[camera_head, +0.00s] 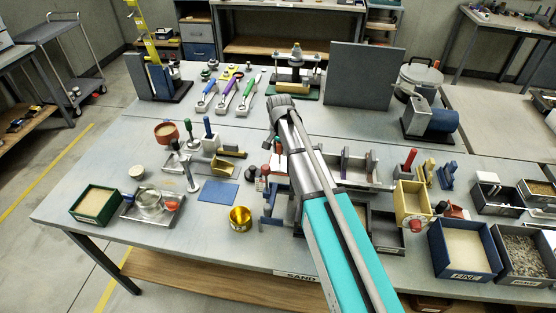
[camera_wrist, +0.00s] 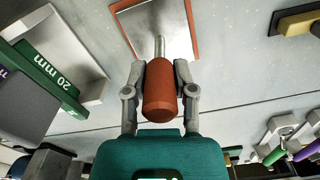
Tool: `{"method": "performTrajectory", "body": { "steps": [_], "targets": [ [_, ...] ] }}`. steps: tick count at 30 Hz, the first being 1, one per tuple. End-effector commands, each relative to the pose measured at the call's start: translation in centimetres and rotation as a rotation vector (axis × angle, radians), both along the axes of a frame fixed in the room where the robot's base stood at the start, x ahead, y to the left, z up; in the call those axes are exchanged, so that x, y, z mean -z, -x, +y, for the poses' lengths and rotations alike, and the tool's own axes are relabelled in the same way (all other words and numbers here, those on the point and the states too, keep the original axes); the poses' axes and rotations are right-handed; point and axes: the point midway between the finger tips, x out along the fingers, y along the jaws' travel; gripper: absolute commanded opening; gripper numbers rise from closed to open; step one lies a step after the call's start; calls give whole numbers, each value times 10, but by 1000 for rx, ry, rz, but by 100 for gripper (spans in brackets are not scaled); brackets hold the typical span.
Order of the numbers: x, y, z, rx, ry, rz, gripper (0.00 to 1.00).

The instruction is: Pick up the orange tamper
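The orange tamper (camera_wrist: 160,95) is in the middle of the wrist view, its rounded rust-orange handle towards the camera. Its thin metal shaft runs down to a pale square plate with an orange edge (camera_wrist: 122,10), on or just above the table. I cannot tell whether a gap lies under it. My gripper (camera_wrist: 160,72) has one finger on each side of the handle, and both look closed against it. In the head view my arm covers the gripper and most of the tamper.
A green 20 mm block (camera_wrist: 50,78) lies close on the left in the wrist view. A yellow block on a dark base (camera_wrist: 300,22) is at upper right. In the head view, a blue mat (camera_head: 218,192) and a brass bowl (camera_head: 240,218) stand left of my arm; a wooden box (camera_head: 412,203) stands right.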

Motion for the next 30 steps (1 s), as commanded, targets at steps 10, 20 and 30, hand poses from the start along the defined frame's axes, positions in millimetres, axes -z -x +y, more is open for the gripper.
{"method": "performTrajectory", "body": {
  "steps": [10,20,30],
  "targets": [
    [0,0,0,0,-1,0,0],
    [-3,0,0,0,-2,-1,0],
    [-22,0,0,0,-1,0,0]
  ]
}}
